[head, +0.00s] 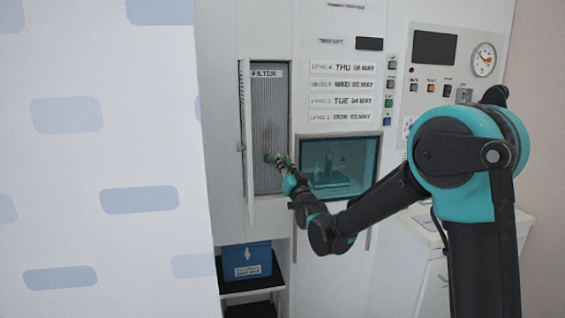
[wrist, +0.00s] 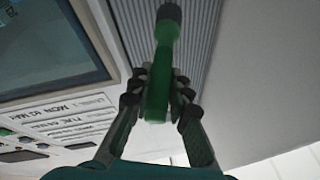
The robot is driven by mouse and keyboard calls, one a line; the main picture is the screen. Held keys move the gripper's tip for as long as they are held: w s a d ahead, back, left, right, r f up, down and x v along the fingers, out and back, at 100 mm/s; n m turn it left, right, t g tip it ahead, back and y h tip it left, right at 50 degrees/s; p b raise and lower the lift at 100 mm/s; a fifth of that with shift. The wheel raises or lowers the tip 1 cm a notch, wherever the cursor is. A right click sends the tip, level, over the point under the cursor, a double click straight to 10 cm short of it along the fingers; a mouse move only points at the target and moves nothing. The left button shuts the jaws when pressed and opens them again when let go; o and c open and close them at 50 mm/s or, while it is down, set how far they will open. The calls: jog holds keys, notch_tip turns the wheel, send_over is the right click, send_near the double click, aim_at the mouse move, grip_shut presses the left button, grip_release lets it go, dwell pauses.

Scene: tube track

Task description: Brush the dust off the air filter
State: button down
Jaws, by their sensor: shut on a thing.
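The air filter (head: 262,110) is a tall grey ribbed panel behind an open narrow door, under a FILTER label. A brownish dust patch (head: 267,132) shows on its middle. The ribbed filter (wrist: 203,40) also shows in the wrist view. My gripper (head: 287,172) is at the filter's lower part. It is shut on a green-handled brush (wrist: 160,75) with a dark end, which points toward the filter. In the head view the brush (head: 271,158) looks small, and I cannot tell whether it touches the filter.
The filter door (head: 246,140) stands open at the left. A glass-fronted chamber (head: 340,165) is right of the filter. A blue bin (head: 247,262) sits on a shelf below. A white panel with blue patches (head: 100,150) fills the left side.

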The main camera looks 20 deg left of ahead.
jog(key=shift+s+d, duration=0.65)
jog(key=shift+s, duration=0.35)
jog(key=shift+s+d, duration=0.6)
jog(key=shift+s, duration=0.35)
jog(key=s, duration=0.1)
jog(key=s+d, duration=0.1)
jog(key=shift+s+d, duration=0.25)
jog(key=shift+s, duration=0.05)
notch_tip(320, 180, up, 11)
jog(key=w, duration=0.2)
jog(key=shift+w+a+r, duration=0.1)
jog(key=shift+w+a, duration=0.35)
jog(key=shift+w, duration=0.4)
jog(key=shift+w+a+f, duration=0.1)
jog(key=shift+w+a, duration=0.35)
jog(key=shift+w, duration=0.4)
jog(key=shift+w+a+r, duration=0.1)
jog(key=shift+w+a, duration=0.35)
jog(key=shift+w, duration=0.4)
jog(key=shift+w+a, duration=0.35)
jog(key=shift+w, duration=0.3)
jog(key=shift+d, duration=0.1)
